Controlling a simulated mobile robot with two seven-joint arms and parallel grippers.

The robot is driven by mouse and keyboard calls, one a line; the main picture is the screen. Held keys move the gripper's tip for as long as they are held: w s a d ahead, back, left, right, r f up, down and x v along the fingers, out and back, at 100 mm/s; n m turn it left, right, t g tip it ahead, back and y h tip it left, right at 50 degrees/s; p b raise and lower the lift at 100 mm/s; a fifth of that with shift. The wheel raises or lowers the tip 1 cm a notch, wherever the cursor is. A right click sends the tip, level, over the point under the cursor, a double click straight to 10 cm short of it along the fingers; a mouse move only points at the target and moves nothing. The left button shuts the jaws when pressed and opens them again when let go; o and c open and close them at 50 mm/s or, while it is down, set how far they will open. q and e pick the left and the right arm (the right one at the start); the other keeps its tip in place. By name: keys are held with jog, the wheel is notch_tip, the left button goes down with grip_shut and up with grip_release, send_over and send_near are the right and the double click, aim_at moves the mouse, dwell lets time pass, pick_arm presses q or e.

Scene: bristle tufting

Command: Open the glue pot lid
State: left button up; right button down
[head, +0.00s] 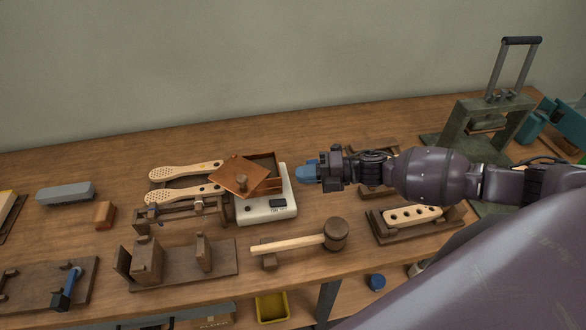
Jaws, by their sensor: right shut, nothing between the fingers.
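A square brown box, apparently the glue pot (277,170), sits on a white base unit with a small dark display (279,207). Its copper-brown lid (228,172) with a small knob lies askew, turned and shifted to the left over the box. Part of the dark inside of the box shows behind the lid. My right gripper (305,173) is shut and empty, with its blue tips just right of the box, apart from the lid. My left gripper is not in view.
Two perforated wooden brush handles (184,172) rest on a stand left of the box. A mallet (300,242) lies in front, and a wooden fixture (147,262) stands front left. A holed block (413,215) sits right. A green press (487,130) stands behind right.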

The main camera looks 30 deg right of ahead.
aim_at(257, 185)
jog(key=p+x, duration=0.1)
jog(key=x, duration=1.1)
jog(key=shift+a, duration=0.1)
jog(key=shift+w+a, duration=0.1)
